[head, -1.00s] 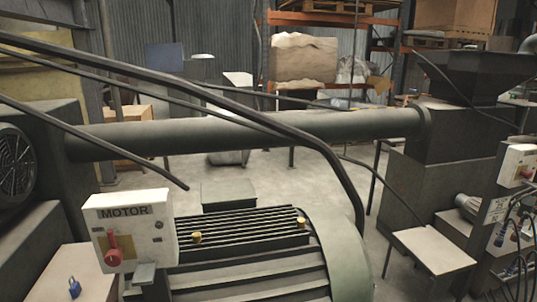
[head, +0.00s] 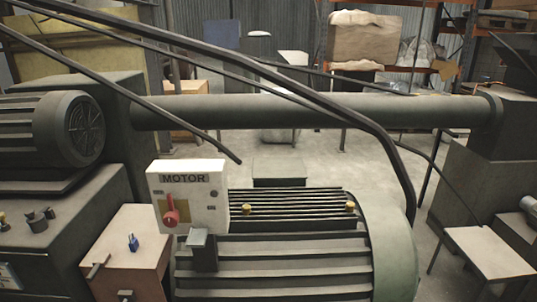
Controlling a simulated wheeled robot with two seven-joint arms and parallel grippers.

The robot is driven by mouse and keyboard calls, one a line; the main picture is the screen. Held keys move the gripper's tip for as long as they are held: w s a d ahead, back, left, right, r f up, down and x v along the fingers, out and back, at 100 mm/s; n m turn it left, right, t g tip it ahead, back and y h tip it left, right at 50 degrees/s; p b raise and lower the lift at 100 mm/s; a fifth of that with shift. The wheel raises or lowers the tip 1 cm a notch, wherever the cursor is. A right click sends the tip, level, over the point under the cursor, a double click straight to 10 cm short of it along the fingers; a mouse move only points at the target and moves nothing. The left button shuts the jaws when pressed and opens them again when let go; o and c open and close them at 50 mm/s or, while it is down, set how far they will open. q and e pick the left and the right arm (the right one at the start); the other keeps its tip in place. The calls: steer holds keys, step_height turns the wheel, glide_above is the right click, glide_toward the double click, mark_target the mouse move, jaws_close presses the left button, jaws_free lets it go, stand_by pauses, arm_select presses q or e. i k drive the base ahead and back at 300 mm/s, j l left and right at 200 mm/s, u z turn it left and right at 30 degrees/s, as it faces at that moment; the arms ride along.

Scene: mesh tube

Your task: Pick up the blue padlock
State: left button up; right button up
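A small blue padlock (head: 133,243) stands on the pale top of a box-like stand (head: 120,262) at the lower left of the head view. It is left of and a little below the white motor switch box (head: 188,195) with its red handle. Nothing is touching the padlock. Neither of my grippers shows in the head view, so I cannot see whether they are open or shut.
A large ribbed motor (head: 290,265) fills the lower middle, just right of the stand. Another motor (head: 60,130) is at the left. Dark cables and a long pipe (head: 310,112) cross the view. A small table (head: 485,252) stands at the right.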

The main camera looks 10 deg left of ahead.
mark_target(133, 244)
steer(key=u, duration=1.4)
